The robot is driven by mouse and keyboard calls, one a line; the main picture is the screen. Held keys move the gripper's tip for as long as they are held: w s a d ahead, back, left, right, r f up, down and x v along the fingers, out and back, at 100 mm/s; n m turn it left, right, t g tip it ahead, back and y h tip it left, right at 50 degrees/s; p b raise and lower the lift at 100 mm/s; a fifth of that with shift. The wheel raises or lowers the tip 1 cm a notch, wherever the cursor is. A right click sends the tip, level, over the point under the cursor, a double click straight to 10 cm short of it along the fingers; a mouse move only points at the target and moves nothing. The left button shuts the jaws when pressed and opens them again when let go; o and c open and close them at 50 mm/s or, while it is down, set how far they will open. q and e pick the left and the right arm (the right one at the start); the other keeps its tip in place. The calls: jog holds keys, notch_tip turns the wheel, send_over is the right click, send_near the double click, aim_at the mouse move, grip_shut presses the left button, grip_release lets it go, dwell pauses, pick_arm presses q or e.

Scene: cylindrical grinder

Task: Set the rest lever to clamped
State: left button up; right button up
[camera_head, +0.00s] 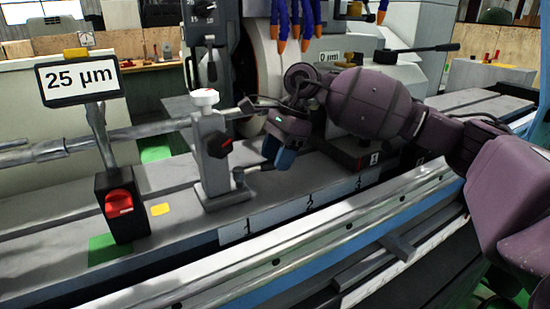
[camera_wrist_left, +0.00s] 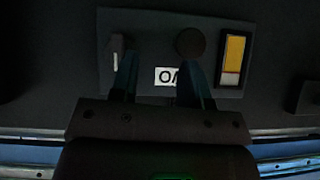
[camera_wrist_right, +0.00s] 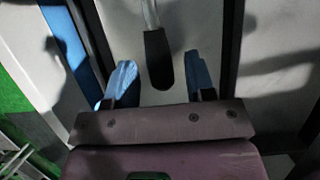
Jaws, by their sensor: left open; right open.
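The rest (camera_head: 213,160) is a grey upright post on the machine table, with a white knob on top and a red-faced black knob on its side. The rest lever (camera_head: 240,176) sticks out low on its right side towards my right gripper (camera_head: 278,153). In the right wrist view the lever's black handle (camera_wrist_right: 158,62) hangs on a metal rod between the open blue fingers, with gaps on both sides. I cannot tell whether its depth matches the fingers. My left gripper (camera_wrist_left: 157,82) is open and empty before a dark panel; the head view does not show it.
A "25 µm" display (camera_head: 79,80) stands on a black box with a red switch (camera_head: 119,203) left of the rest. Blue and orange hoses (camera_head: 296,25) hang over the wheel housing. The panel before my left gripper has a round knob (camera_wrist_left: 190,42) and a yellow-white rocker (camera_wrist_left: 233,58).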

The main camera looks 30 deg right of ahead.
jog(key=shift+a+f, duration=0.15)
jog(key=shift+f, duration=0.1)
jog(key=shift+c, duration=0.5)
grip_shut()
